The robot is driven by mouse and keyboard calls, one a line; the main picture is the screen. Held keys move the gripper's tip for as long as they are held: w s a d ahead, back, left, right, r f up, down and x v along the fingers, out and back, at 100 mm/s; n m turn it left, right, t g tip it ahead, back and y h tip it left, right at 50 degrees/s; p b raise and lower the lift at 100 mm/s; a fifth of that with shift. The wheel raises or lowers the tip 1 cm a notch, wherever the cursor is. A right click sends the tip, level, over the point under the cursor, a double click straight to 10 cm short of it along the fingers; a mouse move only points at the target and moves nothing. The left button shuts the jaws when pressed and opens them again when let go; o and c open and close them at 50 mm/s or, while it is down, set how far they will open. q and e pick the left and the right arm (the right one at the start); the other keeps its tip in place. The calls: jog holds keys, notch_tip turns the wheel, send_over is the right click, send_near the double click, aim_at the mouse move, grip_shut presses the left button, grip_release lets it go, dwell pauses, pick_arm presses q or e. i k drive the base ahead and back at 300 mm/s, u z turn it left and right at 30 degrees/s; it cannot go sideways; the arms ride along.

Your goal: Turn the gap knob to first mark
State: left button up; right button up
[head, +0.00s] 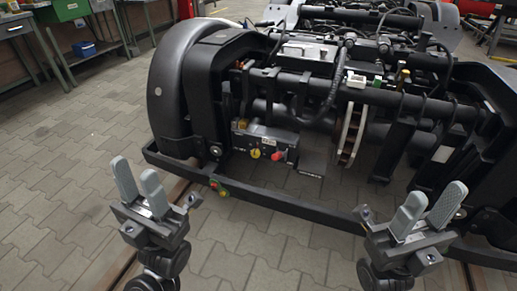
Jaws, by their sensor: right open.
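A grey control box (265,139) is mounted low on the front of the bogie. It carries a yellow knob (255,153) and a red knob (278,155) side by side. I cannot tell which one is the gap knob, and its marks are too small to read. My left gripper (135,168) is open and empty, to the left of the box and apart from it. My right gripper (437,191) is open and empty, well to the right of the box, in front of the bogie's right side.
The dark bogie (330,80) fills the upper right, with a black lower frame bar (300,208) running across its front. A small yellow and red part (218,187) sits on that bar. Workbenches stand at the upper left. The paved floor (60,170) at left is clear.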

aim_at(255, 153)
jog(key=k, duration=0.5)
jog(key=z, duration=1.45)
jog(key=i, duration=1)
jog(key=u, duration=0.9)
